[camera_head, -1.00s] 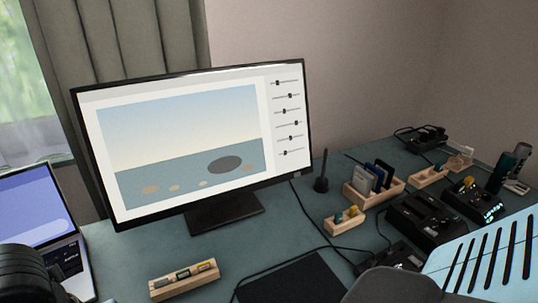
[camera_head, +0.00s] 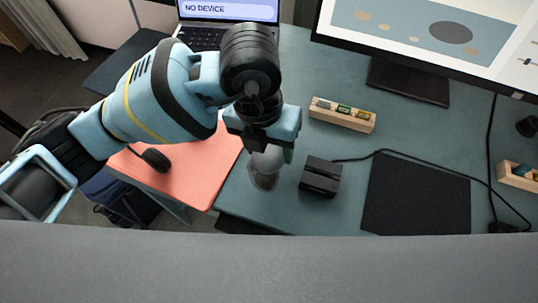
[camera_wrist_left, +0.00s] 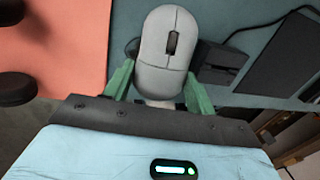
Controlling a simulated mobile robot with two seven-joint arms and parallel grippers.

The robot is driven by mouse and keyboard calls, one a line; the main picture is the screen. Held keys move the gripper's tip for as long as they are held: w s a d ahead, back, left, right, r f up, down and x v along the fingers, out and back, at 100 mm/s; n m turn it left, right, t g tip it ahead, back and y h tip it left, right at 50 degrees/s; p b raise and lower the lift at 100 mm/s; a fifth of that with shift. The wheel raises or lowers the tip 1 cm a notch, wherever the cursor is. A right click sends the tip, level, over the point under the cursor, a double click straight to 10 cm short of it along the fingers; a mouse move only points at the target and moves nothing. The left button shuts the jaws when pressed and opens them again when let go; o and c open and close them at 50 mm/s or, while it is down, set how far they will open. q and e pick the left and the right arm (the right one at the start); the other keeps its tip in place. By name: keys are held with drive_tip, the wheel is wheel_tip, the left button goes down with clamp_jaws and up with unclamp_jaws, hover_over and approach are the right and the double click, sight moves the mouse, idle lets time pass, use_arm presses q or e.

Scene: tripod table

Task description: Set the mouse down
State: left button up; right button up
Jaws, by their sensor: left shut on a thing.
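A light grey computer mouse (camera_wrist_left: 170,40) with a dark scroll wheel is between the two green fingers of my left gripper (camera_wrist_left: 160,88) in the left wrist view. The gripper is shut on it. In the head view my left gripper (camera_head: 267,147) points down near the front edge of the teal desk (camera_head: 290,60), and the mouse (camera_head: 265,168) shows partly below it. I cannot tell whether the mouse touches the desk. A black mouse pad (camera_head: 415,195) lies to the right of the gripper. My right gripper is not in view.
A small black box (camera_head: 320,177) with a cable stands between the gripper and the pad. A wooden holder (camera_head: 342,114) is behind it. The pad's surface is bare.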

use_arm(q)
drive_tip(key=shift+f, duration=2.4)
drive_tip(key=shift+f, duration=0.15)
drive_tip(key=o, duration=1)
drive_tip(key=r, duration=0.4)
drive_tip(key=a+r, duration=0.1)
drive_tip(key=r, duration=0.7)
drive_tip(key=shift+w+a+r+p, duration=0.15)
drive_tip(key=shift+w+a+p, duration=0.05)
drive_tip(key=shift+p, duration=0.15)
